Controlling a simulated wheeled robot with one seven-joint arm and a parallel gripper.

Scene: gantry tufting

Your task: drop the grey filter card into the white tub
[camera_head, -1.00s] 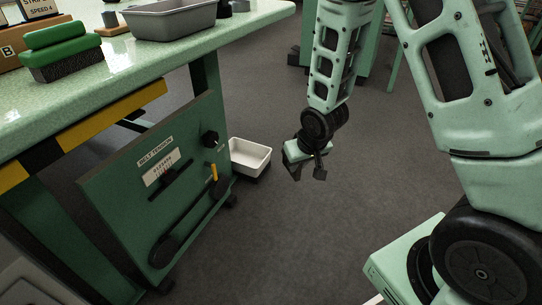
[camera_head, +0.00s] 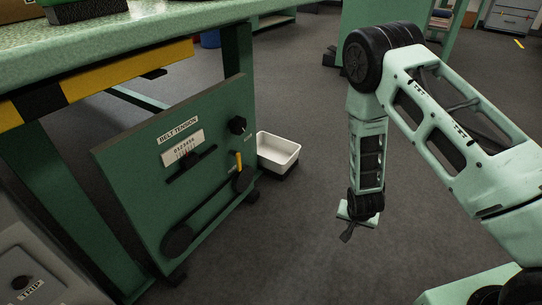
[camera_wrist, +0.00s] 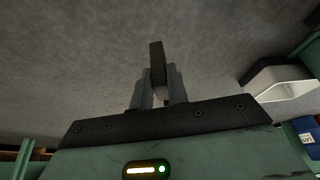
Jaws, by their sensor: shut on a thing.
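My gripper (camera_head: 348,224) hangs low over open floor, to the right of the tub and nearer to me. In the wrist view my gripper (camera_wrist: 158,88) is shut on a thin dark grey piece, the grey filter card (camera_wrist: 157,62), which stands up between the fingertips, seen nearly edge-on. The card is clear of the tub.
The green panel (camera_head: 185,180) with knobs and a lever stands left of the tub, under the green worktable (camera_head: 190,22) with its yellow-and-black edge. A blue bin (camera_head: 210,39) is farther back. Grey floor between tub and gripper is clear.

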